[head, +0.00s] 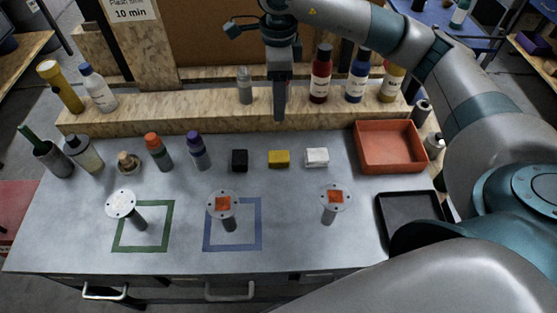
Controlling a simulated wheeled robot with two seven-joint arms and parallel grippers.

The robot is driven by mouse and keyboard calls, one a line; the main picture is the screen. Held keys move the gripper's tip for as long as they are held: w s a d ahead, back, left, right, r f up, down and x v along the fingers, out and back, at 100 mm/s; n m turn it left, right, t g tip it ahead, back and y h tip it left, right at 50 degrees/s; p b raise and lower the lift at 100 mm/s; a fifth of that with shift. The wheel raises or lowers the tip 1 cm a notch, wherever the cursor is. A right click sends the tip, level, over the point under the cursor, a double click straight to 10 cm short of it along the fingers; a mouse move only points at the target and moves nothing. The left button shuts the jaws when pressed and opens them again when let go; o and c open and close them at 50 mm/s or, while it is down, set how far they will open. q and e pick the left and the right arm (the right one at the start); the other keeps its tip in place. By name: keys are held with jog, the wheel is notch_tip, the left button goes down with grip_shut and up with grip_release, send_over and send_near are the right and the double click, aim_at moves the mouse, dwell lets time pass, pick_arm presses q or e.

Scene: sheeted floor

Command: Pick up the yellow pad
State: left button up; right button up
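The yellow pad (279,159), a small yellow block, lies on the grey table between a black block (239,160) and a white block (316,157). My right arm comes in from the right, and its gripper (280,119) points down above and behind the yellow pad, apart from it in the picture. Its fingers show as one narrow bar, so I cannot tell whether they are open or shut. Nothing is visibly held. My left gripper is not in view.
Bottles stand on a wooden ledge (215,115) behind. A red tray (390,148) and a black tray (410,211) are at the right. Round-topped stands (121,204) are in front, some near green and blue squares (246,246). Several bottles stand at left.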

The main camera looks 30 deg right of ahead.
jog(key=f+b, duration=0.2)
jog(key=f, duration=0.1)
jog(key=f+b, duration=0.1)
jog(key=shift+w+d+f+b, duration=0.1)
jog(key=shift+w+f+b, duration=0.15)
jog(key=shift+f+b, duration=0.1)
jog(key=p, duration=0.5)
send_over(278, 156)
notch_tip(278, 156, down, 12)
jog(key=shift+s+r, duration=0.1)
jog(key=shift+r, duration=0.15)
jog(key=shift+f, duration=0.3)
